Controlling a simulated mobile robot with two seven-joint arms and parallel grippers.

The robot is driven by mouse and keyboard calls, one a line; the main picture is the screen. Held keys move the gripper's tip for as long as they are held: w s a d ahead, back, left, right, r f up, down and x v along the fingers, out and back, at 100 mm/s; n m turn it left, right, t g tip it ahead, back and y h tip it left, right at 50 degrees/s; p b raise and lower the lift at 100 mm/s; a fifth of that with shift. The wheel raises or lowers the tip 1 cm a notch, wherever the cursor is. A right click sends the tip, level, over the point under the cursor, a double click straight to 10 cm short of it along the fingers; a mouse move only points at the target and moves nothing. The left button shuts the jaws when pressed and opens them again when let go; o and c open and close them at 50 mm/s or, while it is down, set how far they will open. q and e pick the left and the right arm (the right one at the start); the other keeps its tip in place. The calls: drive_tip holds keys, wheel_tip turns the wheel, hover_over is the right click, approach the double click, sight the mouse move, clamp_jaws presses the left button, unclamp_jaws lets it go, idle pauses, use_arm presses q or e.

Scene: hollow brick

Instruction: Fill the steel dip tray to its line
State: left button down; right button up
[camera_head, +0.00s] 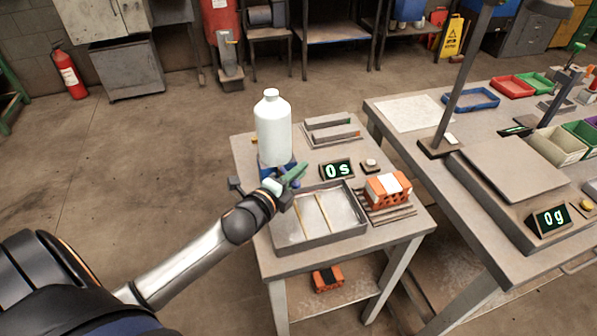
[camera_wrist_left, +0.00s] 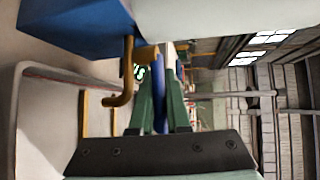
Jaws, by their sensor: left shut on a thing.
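The steel dip tray (camera_head: 322,242) lies on the small table, with two thin yellowish bars inside its pale interior; its rim (camera_wrist_left: 14,110) also shows in the left wrist view. I cannot make out a liquid level or a line. A white bottle (camera_head: 272,128) stands upright on a blue block (camera_wrist_left: 75,28) behind the tray. A brass tap (camera_wrist_left: 128,75) comes off the block, its spout bent toward the tray; no stream shows. My left gripper (camera_head: 293,176) has its green fingers shut on the tap's blue handle (camera_wrist_left: 160,115). My right gripper is out of view.
A timer (camera_head: 337,169) reads 0s behind the tray. An orange brick (camera_head: 388,187) with a white band sits on a rack to its right. Another brick (camera_head: 327,278) lies on the lower shelf. The right bench holds a scale (camera_head: 520,180) reading 0g.

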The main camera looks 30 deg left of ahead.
use_arm(q)
drive_tip(key=shift+w, duration=0.1)
drive_tip(key=shift+w+a+n+y+b, duration=0.1)
drive_tip(key=shift+w+n+y+b, duration=0.1)
drive_tip(key=shift+n+y, duration=0.7)
drive_tip(key=shift+w+a+n+y+b, duration=0.1)
drive_tip(key=shift+w+n+y, duration=0.1)
drive_tip(key=shift+n+y, duration=0.65)
drive_tip(key=shift+m+y, duration=0.25)
drive_tip(key=c, duration=0.9)
unclamp_jaws()
drive_tip(key=shift+g, duration=0.3)
drive_tip(key=shift+v, duration=6.3)
